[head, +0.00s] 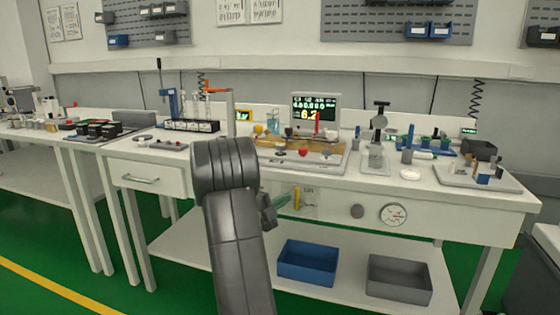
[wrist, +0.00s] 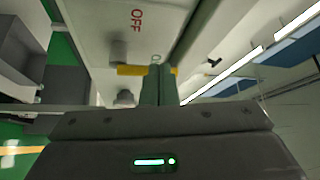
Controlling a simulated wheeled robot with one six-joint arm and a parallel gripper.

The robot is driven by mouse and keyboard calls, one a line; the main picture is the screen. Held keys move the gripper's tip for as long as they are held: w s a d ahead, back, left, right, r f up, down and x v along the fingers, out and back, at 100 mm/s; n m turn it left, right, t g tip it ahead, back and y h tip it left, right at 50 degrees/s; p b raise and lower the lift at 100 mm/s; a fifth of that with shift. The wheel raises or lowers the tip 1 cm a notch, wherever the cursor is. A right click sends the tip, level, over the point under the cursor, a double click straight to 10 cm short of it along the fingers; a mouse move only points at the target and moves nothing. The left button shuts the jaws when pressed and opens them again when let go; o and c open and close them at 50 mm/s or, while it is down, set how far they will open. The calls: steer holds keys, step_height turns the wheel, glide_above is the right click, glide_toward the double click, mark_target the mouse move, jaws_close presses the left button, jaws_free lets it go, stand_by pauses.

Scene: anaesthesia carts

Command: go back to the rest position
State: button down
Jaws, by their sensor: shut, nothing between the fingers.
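My gripper (head: 284,200) is in front of the bench's front panel, low and right of my forearm. Its greenish fingers are together and hold nothing. In the wrist view the shut fingers (wrist: 159,70) point at a pale panel (wrist: 105,25) marked OFF. A yellow lever (head: 297,198) on that panel is just beyond the fingertips, and it also shows in the wrist view (wrist: 130,70). I cannot tell whether the fingertips touch it. My arm hides part of the bench front.
A round gauge (head: 394,214) and a dark knob (head: 357,211) are on the bench front to the right. A blue bin (head: 308,262) and a grey bin (head: 399,279) stand on the lower shelf. The benchtop (head: 335,179) above is crowded with apparatus. Green floor shows at left.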

steer(key=shift+w+a+f+n+t+p, duration=0.1)
steer(key=shift+a+f+n+t+p, duration=0.2)
steer(key=shift+n+t+p, duration=0.55)
steer(key=shift+w+a+f+n+t+p, duration=0.15)
steer(key=shift+f+n+t+p, duration=0.25)
steer(key=shift+n, duration=0.8)
steer(key=shift+s+a+f+n+t+p, duration=0.1)
steer(key=shift+a+f+n+t+p, duration=0.25)
steer(key=shift+n+t+p, duration=0.5)
steer(key=shift+n, duration=0.3)
